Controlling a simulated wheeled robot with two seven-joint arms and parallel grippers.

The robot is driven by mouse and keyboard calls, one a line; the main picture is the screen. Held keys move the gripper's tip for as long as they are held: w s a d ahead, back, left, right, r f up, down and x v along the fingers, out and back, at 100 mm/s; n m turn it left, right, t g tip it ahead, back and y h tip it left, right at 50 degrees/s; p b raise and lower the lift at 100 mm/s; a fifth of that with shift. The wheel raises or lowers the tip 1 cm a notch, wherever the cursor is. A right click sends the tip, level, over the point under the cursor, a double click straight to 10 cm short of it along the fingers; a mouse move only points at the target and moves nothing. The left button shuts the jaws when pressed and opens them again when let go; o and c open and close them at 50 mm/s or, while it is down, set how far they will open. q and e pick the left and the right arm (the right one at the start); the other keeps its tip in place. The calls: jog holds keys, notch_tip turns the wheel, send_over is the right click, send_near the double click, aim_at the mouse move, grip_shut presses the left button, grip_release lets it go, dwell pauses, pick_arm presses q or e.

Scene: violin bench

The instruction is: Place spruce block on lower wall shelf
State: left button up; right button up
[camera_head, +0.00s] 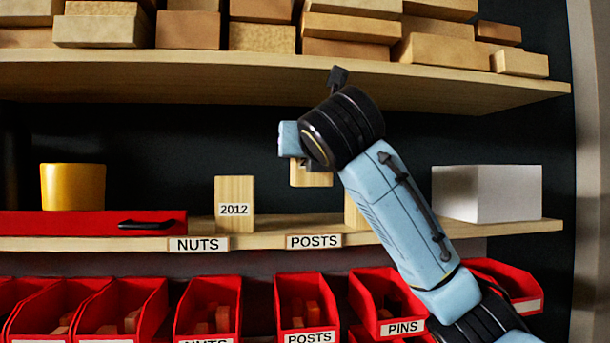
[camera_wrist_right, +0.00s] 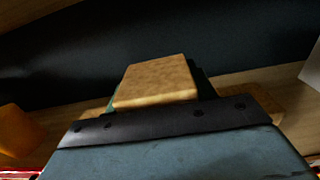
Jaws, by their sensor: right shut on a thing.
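My right gripper (camera_head: 300,160) is shut on a pale wooden block, taken to be the spruce block (camera_head: 311,178), and holds it in front of the dark back wall, over the lower wall shelf (camera_head: 270,238). Most of the block is hidden by the gripper in the head view. In the right wrist view the block's top (camera_wrist_right: 155,82) shows above the gripper body. A gap shows between the block and the shelf. A block labelled 2012 (camera_head: 234,188) stands upright on the shelf to the left. Another pale block (camera_head: 353,215) stands there, partly hidden by my arm. My left gripper is not in view.
A red case (camera_head: 80,223) and a yellow cylinder (camera_head: 72,187) occupy the shelf's left part. A white box (camera_head: 487,193) stands at its right. The upper shelf (camera_head: 250,75) carries many stacked blocks. Red bins (camera_head: 207,310) hang below. Shelf room shows right of the 2012 block.

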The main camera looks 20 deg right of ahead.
jog(key=shift+w+d+f+p, duration=0.1)
jog(key=shift+w+f+p, duration=0.15)
jog(key=shift+w+f, duration=0.5)
jog(key=shift+w+d+f+p, duration=0.15)
jog(key=shift+w+f+p, duration=0.2)
jog(key=shift+f, duration=0.85)
jog(key=shift+w+d+f+p, duration=0.1)
jog(key=shift+w+f+p, duration=0.1)
jog(key=shift+w+f, duration=0.55)
jog(key=shift+d+f+p, duration=0.1)
jog(key=shift+f+p, duration=0.25)
jog(key=shift+f, duration=0.35)
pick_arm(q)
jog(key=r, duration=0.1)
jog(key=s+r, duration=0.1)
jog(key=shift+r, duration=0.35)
pick_arm(e)
jog(key=shift+f, duration=0.1)
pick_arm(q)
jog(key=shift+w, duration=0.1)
pick_arm(e)
jog(key=shift+f, duration=0.2)
jog(key=o, duration=1)
jog(key=shift+o, duration=0.3)
